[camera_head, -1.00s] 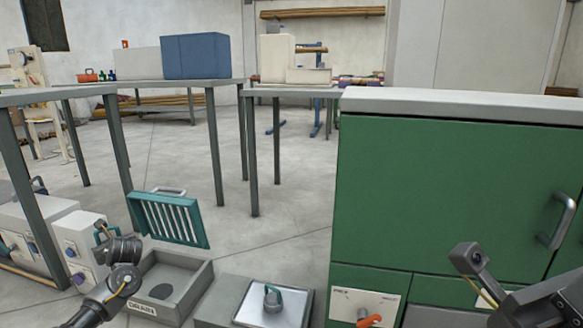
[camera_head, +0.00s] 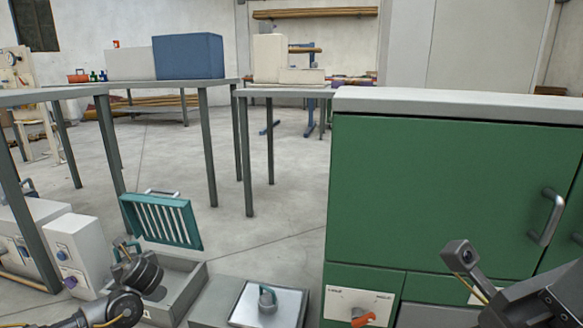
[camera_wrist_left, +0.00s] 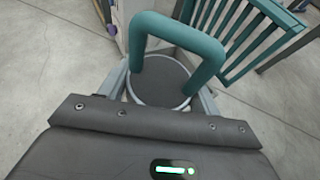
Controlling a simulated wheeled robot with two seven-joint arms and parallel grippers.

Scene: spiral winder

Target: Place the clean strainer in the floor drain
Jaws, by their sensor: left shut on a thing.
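My left gripper (camera_head: 130,262) is shut on the strainer, whose teal arched handle (camera_wrist_left: 180,32) and dark round face (camera_wrist_left: 160,80) show between the grey fingers in the left wrist view. The gripper is over the drain's left side. My right gripper is out of view; only part of that arm shows.
White control boxes (camera_head: 75,250) stand at left under a table (camera_head: 60,96). A green cabinet (camera_head: 440,190) fills the right.

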